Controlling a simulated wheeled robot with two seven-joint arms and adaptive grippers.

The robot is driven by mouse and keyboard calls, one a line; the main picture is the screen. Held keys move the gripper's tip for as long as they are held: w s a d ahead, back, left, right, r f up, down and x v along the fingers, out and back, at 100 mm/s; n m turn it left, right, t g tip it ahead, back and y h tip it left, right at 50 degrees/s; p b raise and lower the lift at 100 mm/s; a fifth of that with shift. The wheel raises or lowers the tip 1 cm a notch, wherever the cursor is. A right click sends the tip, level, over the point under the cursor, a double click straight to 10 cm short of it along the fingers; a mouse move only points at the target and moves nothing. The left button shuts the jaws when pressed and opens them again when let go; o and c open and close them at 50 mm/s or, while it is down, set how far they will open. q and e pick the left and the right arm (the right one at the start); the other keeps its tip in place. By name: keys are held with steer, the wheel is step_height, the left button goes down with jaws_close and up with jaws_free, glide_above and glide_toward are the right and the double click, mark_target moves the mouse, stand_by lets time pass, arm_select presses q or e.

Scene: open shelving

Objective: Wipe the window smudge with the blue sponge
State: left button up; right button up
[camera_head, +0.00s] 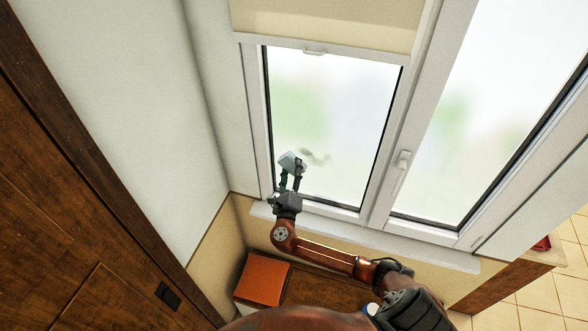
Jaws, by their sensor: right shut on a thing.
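The window smudge (315,157) is a grey-green streak low on the left pane of the window (340,115). The sponge (291,161) looks pale grey-blue and is at the pane just left of the smudge. My right gripper (291,174) is shut on the sponge, with its fingers pointing up at the glass. I cannot tell whether the sponge touches the glass. My left gripper is not in view.
The sill (370,236) runs below. A beige blind (322,20) covers the top. An orange box (263,278) stands under the sill. A wooden door (70,220) is at left.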

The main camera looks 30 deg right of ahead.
mark_target(292, 160)
step_height(292, 160, up, 2)
steer(key=shift+r+p, duration=0.1)
steer(key=shift+p, duration=0.6)
steer(key=shift+s+d+p, duration=1.05)
steer(key=shift+s+d, duration=0.05)
steer(key=shift+s, duration=0.2)
steer(key=shift+s+d+f+p, duration=0.25)
steer(key=shift+s+d+p, duration=0.05)
steer(key=shift+s+d, duration=1.5)
steer(key=shift+s, duration=0.15)
steer(key=shift+s+d, duration=0.95)
steer(key=shift+s, duration=0.2)
steer(key=shift+s+d, duration=0.9)
steer(key=shift+s, duration=0.25)
steer(key=shift+r, duration=1.1)
steer(key=shift+w+a+r, duration=0.1)
steer(key=shift+w+a, duration=0.35)
steer(key=shift+w, duration=0.05)
steer(key=shift+w+a, duration=2.05)
steer(key=shift+w, duration=0.2)
steer(key=shift+w+a, duration=0.65)
steer(key=shift+w, duration=0.2)
steer(key=shift+w+a, duration=0.65)
steer(key=shift+w, duration=0.2)
steer(key=shift+w+a, duration=1)
steer(key=shift+w, duration=0.15)
steer(key=shift+s, duration=0.15)
